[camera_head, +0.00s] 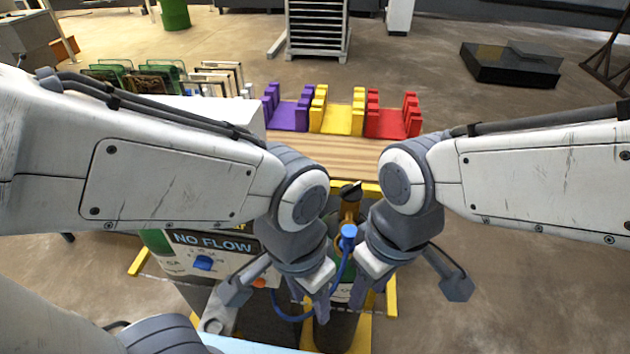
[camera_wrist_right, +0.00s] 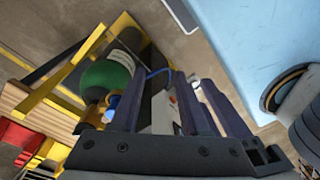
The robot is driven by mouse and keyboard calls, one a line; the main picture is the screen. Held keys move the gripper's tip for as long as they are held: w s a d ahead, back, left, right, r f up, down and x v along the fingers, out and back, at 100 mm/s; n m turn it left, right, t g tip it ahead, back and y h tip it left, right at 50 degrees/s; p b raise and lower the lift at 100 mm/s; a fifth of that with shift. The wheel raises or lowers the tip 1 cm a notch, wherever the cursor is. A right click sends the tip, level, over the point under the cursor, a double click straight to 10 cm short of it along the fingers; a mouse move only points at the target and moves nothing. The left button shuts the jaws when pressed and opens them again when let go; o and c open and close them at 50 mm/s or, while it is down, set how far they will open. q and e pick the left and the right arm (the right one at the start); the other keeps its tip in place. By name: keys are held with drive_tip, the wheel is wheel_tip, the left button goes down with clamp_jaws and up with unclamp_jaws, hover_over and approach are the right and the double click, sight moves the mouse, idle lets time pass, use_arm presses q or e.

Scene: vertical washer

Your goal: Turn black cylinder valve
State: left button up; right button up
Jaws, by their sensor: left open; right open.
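A black valve handle (camera_head: 350,188) sits on a brass fitting (camera_head: 349,209) between my two forearms. A blue fitting (camera_head: 348,231) with a blue hose is just in front of it. The dark cylinder (camera_head: 335,330) below is partly hidden by my grippers. My left gripper (camera_head: 322,298) is open, pointing down in front of the cylinder on its left. My right gripper (camera_head: 362,290) is open beside it on the right, below the valve handle. In the right wrist view, a green cylinder top (camera_wrist_right: 107,76) and blue fitting (camera_wrist_right: 110,108) show left of the fingers (camera_wrist_right: 180,105).
A NO FLOW panel (camera_head: 213,243) with a blue knob is at left. A wooden table (camera_head: 330,152) behind holds purple, yellow and red racks (camera_head: 390,118). A yellow frame (camera_head: 390,295) surrounds the cylinder area.

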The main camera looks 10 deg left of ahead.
drive_tip(key=w+a+r+n, duration=0.2)
drive_tip(key=w+n, duration=0.2)
drive_tip(key=w, duration=0.2)
drive_tip(key=w+a+r+n, duration=0.2)
drive_tip(key=w+n, duration=0.2)
drive_tip(key=w, duration=0.3)
drive_tip(key=n+h+p, duration=0.1)
drive_tip(key=n+p, duration=0.1)
drive_tip(key=n, duration=0.8)
approach(347, 189)
wheel_tip(347, 189, down, 8)
drive_tip(key=shift+f+p, duration=0.25)
drive_tip(key=shift+p, duration=0.6)
drive_tip(key=shift+c, duration=0.3)
clamp_jaws()
